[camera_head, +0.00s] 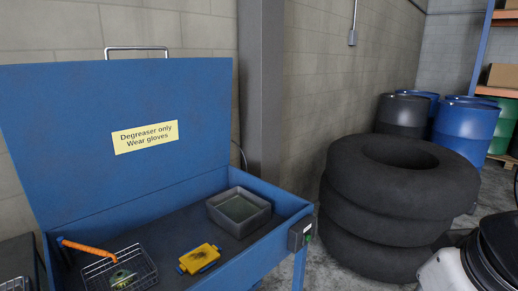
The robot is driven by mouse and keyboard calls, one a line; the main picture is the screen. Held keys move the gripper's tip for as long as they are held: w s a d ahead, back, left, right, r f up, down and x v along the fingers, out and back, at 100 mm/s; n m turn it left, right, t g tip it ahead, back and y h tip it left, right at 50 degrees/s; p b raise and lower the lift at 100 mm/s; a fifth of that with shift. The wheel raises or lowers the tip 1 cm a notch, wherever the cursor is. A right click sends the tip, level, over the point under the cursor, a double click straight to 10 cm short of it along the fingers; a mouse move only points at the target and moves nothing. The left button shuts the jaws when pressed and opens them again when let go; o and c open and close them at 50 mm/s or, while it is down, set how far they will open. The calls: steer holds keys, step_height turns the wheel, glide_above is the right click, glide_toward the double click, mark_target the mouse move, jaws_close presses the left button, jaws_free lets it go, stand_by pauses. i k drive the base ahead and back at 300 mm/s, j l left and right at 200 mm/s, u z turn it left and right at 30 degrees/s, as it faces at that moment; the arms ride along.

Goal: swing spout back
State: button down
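The orange spout (88,248) is at the left inside the blue parts washer (283,204). It runs from a blue fitting near the left wall toward the right, and its free end is over or beside a wire basket (147,268). A small greenish-yellow part (122,278) lies in the basket. The washer's lid (170,95) stands open, with a yellow label reading "Degreaser only Wear gloves" (146,137). My gripper is not in view; a white and black piece at the lower right looks like part of my arm.
A grey tub with liquid (219,214) and a yellow item with blue ends (200,259) sit in the washer. A switch box (300,234) is on its front right corner. Stacked tires (400,185) stand to the right, with drums (465,130) behind.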

mark_target(62, 243)
steer(key=u, duration=1.4)
